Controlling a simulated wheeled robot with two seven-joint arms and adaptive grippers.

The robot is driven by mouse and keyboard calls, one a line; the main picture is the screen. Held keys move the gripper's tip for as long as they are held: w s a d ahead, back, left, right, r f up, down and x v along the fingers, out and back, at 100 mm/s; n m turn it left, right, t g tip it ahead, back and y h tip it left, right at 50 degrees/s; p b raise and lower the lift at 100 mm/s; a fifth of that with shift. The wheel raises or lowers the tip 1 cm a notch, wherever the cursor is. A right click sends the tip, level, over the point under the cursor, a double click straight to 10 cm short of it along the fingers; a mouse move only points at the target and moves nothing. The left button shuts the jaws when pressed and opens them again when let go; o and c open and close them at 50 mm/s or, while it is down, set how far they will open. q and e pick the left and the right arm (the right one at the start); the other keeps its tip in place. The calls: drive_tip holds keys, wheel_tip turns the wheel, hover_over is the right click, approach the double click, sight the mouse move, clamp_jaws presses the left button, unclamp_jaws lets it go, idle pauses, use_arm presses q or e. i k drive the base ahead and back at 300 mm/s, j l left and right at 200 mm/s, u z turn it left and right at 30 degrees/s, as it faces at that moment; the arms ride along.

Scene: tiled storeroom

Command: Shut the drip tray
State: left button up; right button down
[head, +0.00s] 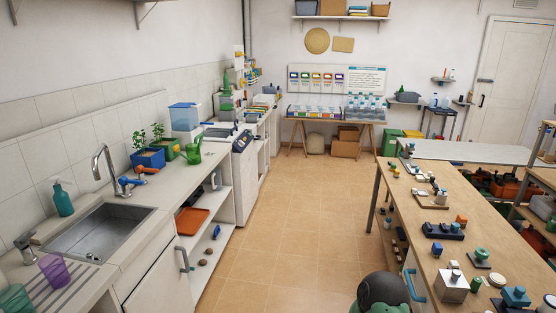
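No part that I can clearly make out as a drip tray shows in the head view. An orange-red tray (192,222) lies on an open shelf under the left counter; I cannot tell whether it is the drip tray. A white machine with a dark sloped panel (242,141) stands in the counter row farther back, its front seen at a slant. Neither of my grippers is in view.
The left counter holds a metal sink (98,232), a tap, plants and bottles. A wooden workbench (446,211) with many small items stands on the right. A dark rounded object (382,291) is at the bottom. The tiled floor (290,215) between is clear.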

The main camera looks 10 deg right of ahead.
sight(422, 192)
drive_tip(key=i+l+z, duration=0.15)
drive_tip(key=i+z, duration=0.3)
drive_tip(key=i, duration=0.55)
drive_tip(key=i+j+z, duration=0.2)
drive_tip(key=i+z, duration=0.25)
drive_tip(key=i, duration=0.5)
